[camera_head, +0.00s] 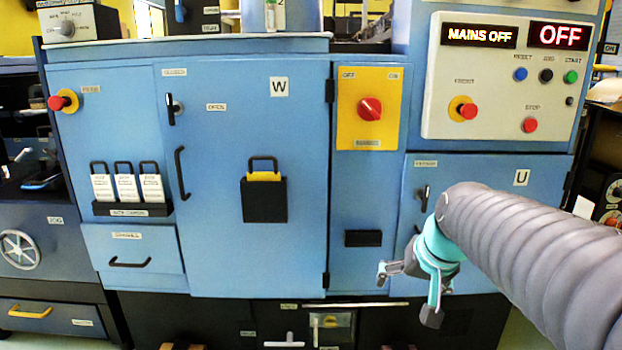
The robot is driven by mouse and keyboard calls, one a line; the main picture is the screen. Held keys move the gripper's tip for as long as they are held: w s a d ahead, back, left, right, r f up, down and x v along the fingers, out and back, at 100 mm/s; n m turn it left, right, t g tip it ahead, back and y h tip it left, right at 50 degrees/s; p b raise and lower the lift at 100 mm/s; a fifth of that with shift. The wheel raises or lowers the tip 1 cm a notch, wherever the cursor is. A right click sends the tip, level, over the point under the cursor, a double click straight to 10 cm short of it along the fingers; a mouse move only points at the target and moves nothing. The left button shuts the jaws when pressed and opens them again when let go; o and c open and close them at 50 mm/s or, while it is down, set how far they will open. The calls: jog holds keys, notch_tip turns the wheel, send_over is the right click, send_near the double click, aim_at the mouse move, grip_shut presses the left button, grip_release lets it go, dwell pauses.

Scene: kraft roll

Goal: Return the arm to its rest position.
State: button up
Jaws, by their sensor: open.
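My gripper (408,292) hangs at the end of my grey ribbed arm (540,255) on the right side of the head view. It is open, with its grey fingers spread apart and nothing between them. It is in front of the blue machine, below the black handle of the door marked U (520,178). I cannot tell its exact distance from the panel.
The blue machine (230,140) fills most of the view. It bears a yellow switch plate with a red knob (370,109), a control panel reading MAINS OFF (480,37), a padlock-like item in a black holder (265,200) and several tags (127,188). A handwheel (20,250) is at left.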

jog(key=s+a+f+n, duration=0.1)
jog(key=s+f, duration=0.2)
jog(key=s, duration=0.5)
jog(key=s+f+n+h, duration=0.1)
jog(key=s+f, duration=0.1)
jog(key=s, duration=0.6)
jog(key=shift+s+a+f, duration=0.4)
